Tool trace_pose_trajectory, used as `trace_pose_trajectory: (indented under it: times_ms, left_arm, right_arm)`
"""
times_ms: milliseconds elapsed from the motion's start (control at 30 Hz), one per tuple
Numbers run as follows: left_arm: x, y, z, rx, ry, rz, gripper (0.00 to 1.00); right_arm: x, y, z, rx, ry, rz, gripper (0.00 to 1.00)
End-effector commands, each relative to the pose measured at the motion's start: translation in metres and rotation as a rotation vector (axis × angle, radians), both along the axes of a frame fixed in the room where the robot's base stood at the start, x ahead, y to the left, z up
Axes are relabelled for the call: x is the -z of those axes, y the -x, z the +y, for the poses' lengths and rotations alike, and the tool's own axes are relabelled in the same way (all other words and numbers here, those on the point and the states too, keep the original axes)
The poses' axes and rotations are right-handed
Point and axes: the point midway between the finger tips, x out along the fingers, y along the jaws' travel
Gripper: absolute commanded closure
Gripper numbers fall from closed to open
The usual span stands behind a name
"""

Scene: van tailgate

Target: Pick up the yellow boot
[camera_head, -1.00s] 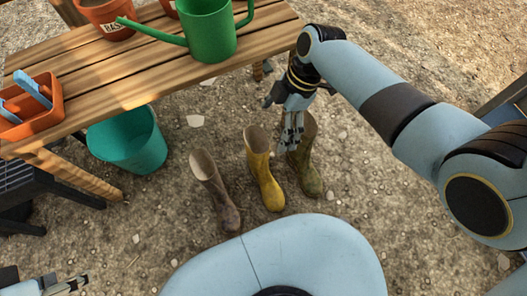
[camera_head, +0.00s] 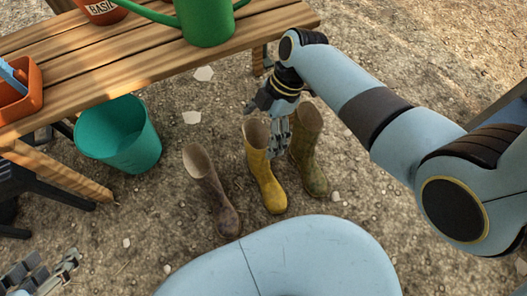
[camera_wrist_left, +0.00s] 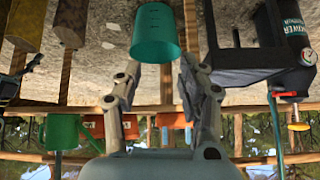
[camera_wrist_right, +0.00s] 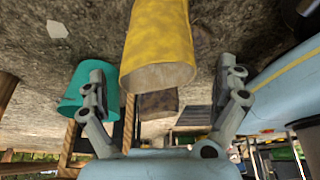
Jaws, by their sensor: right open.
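The yellow boot (camera_head: 266,178) stands upright on the gravel between a brown boot (camera_head: 211,192) and an olive-green boot (camera_head: 309,155). My right gripper (camera_head: 277,140) is at the yellow boot's top right edge and hides part of its shaft in the head view. In the right wrist view the yellow boot's shaft (camera_wrist_right: 160,45) lies between the spread fingers of my right gripper (camera_wrist_right: 167,85), its rim towards the palm. The right gripper is open; contact cannot be told. My left gripper (camera_head: 55,270) is open and empty at the lower left, also in the left wrist view (camera_wrist_left: 160,75).
A slatted wooden table (camera_head: 150,62) holds a green watering can (camera_head: 206,22) and an orange tray (camera_head: 22,92). A teal bucket (camera_head: 118,138) stands beneath its near edge. Bare gravel lies between the bucket and the boots.

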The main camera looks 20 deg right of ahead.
Motion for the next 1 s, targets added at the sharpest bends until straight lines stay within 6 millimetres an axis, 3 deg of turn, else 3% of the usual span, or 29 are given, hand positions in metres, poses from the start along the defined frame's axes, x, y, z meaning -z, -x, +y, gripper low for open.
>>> trace_pose_trajectory:
  times_ms: [33, 300, 800, 1000]
  left_arm:
    - [0.010, 0.003, 0.000, 0.000, 0.001, -0.023, 0.60]
    - [0.026, 0.009, -0.003, 0.015, 0.005, -0.210, 0.60]
    - [0.024, 0.015, -0.005, 0.025, 0.011, -0.325, 0.60]
    - [0.024, 0.015, -0.005, 0.025, 0.011, -0.324, 0.60]
  right_arm:
    - [0.009, 0.002, 0.001, 0.000, -0.001, 0.005, 0.00]
    - [0.028, 0.002, 0.009, 0.000, -0.002, 0.005, 0.00]
    - [0.036, 0.001, 0.013, 0.001, 0.000, 0.000, 0.00]
    - [0.036, 0.001, 0.013, 0.001, 0.000, 0.001, 0.25]
